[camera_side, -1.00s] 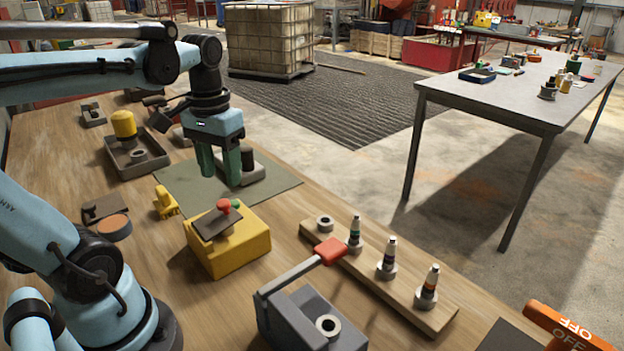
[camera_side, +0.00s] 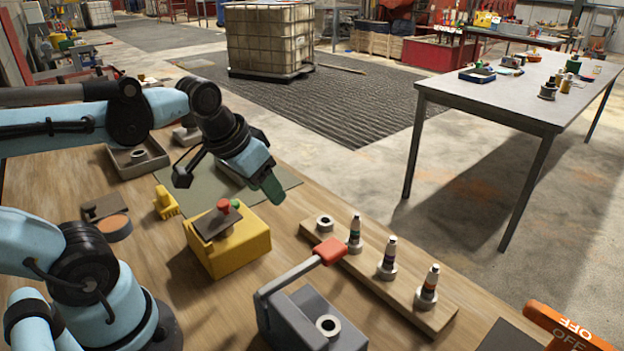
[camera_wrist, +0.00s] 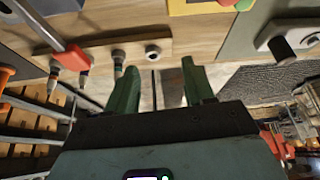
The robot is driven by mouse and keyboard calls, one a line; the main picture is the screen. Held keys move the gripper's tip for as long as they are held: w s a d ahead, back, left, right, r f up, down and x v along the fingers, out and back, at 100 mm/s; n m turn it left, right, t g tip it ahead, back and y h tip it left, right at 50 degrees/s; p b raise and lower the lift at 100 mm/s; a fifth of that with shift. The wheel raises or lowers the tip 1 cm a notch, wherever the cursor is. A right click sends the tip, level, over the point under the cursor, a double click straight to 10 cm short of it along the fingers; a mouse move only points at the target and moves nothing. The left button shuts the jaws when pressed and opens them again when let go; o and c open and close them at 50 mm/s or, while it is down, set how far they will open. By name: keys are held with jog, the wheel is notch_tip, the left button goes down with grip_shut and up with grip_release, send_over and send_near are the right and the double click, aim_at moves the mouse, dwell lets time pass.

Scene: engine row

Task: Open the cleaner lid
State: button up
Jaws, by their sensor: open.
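A yellow box (camera_side: 228,245) stands on the wooden bench with a dark flat plate (camera_side: 216,222) on top, which looks like a lid lying down. A red knob (camera_side: 223,205) and a small green button sit by it. I cannot tell for sure that this box is the cleaner. My gripper (camera_side: 268,188) is tilted, in the air behind and right of the box, touching nothing. In the wrist view its two green fingers (camera_wrist: 160,85) are apart with nothing between them. The yellow box (camera_wrist: 200,6) shows there at the top edge, partly cut off.
A grey block (camera_side: 306,325) with a red-gripped lever (camera_side: 330,250) stands in front. A wooden rack (camera_side: 400,295) holds several plugs. A green mat (camera_side: 284,179) lies behind the box, a small yellow part (camera_side: 166,203) left of it. Open floor lies beyond the bench edge.

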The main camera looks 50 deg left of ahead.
jog(key=w+d+r+g, duration=0.1)
jog(key=w+d+r, duration=0.1)
jog(key=d, duration=0.3)
jog(key=w+d+r+h, duration=0.1)
jog(key=w+d+r, duration=0.2)
jog(key=w+d, duration=0.2)
jog(key=w+d+r+m+g, duration=0.1)
jog(key=w+d+r, duration=0.2)
jog(key=d, duration=0.3)
jog(key=shift+w+g, duration=0.3)
jog(key=shift+w, duration=0.25)
jog(key=shift+a, duration=0.1)
jog(key=g, duration=0.3)
send_near(223, 202)
jog(key=shift+s+f, duration=0.2)
jog(key=shift+f, duration=4)
